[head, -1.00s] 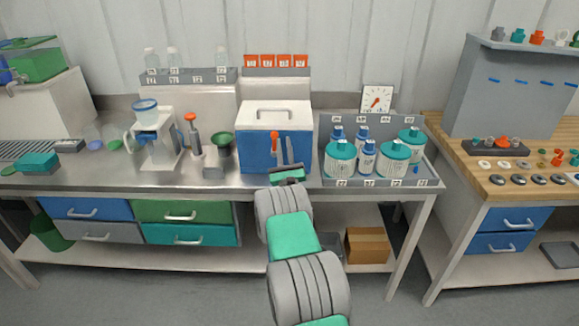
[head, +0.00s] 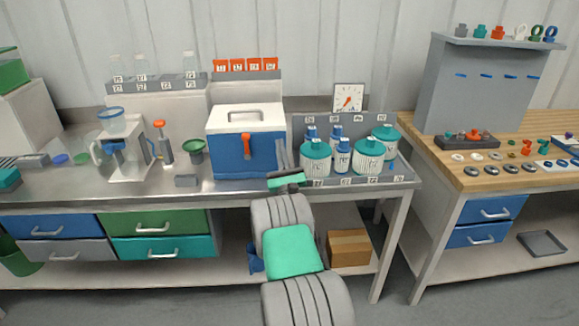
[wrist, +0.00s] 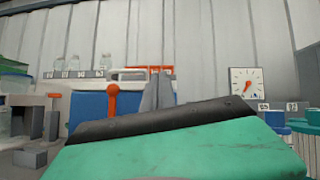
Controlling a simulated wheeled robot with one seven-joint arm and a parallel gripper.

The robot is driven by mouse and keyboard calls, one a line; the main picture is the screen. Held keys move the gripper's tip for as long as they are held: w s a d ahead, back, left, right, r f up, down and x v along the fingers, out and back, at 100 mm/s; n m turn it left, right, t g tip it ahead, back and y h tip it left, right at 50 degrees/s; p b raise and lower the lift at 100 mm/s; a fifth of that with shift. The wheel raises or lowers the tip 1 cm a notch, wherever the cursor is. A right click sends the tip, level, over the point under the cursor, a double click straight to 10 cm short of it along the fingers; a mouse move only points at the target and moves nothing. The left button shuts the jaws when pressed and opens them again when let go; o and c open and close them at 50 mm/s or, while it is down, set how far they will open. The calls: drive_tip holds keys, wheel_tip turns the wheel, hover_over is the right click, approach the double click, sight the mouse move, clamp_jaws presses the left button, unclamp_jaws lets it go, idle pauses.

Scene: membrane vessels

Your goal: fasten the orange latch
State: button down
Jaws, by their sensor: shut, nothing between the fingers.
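The orange latch (head: 246,144) is on the front of the blue box with a white lid (head: 232,157), near the lid seam. In the wrist view the latch (wrist: 113,102) is an upright lever with a round knob at its top. My gripper (head: 281,152) is in front of the box's right part, with its grey fingers upright and together. In the wrist view the fingers (wrist: 157,92) stand to the right of the latch, apart from it, and hold nothing. The black and green gripper body hides the lower box front in the wrist view.
A grey tray (head: 403,180) with several teal-lidded and blue-capped vessels stands right of the box. A dark green funnel (head: 193,147) and an orange-topped tool (head: 163,140) stand to its left. A dial (head: 348,97) stands behind the tray.

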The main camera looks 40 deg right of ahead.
drive_tip(key=shift+s+a+f+b, duration=0.15)
drive_tip(key=shift+s+b, duration=0.35)
drive_tip(key=shift+s, duration=0.6)
drive_tip(key=shift+s+d+f+b, duration=0.1)
drive_tip(key=shift+s+b, duration=0.35)
drive_tip(key=shift+s, duration=0.65)
